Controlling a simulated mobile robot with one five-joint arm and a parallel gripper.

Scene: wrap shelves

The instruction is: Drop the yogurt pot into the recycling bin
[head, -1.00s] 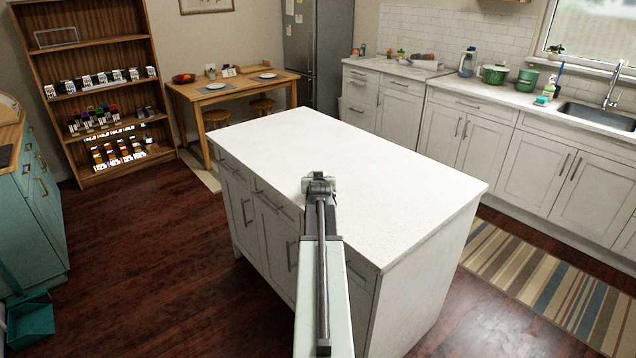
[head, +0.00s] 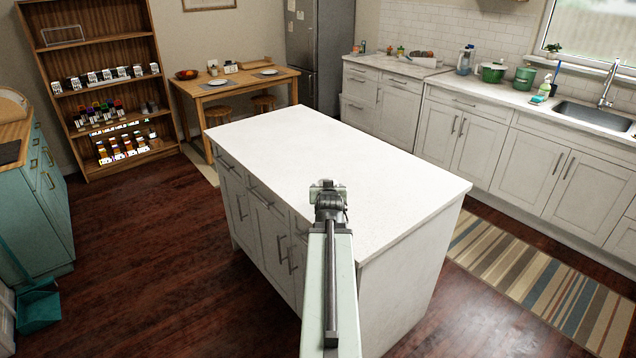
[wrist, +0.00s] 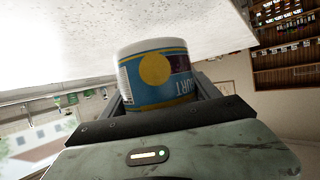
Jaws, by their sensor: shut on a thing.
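The yogurt pot (wrist: 150,72) is white, blue and yellow with lettering, and it shows in the wrist view between the fingers. My gripper (wrist: 160,92) is shut on it, and the lettering appears upside down in that picture. In the head view my gripper (head: 328,186) appears in front of the white island top, and the pot is hidden behind it. I cannot make out a recycling bin for sure. A pale grey container (head: 6,318) is cut off at the lower left edge of the head view, and I cannot tell what it is.
The white island (head: 330,165) fills the middle. A teal dustpan (head: 38,308) stands at lower left by the teal cabinet (head: 45,205). A striped rug (head: 530,275) lies at right. Dark wooden floor (head: 165,255) is clear left of the island.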

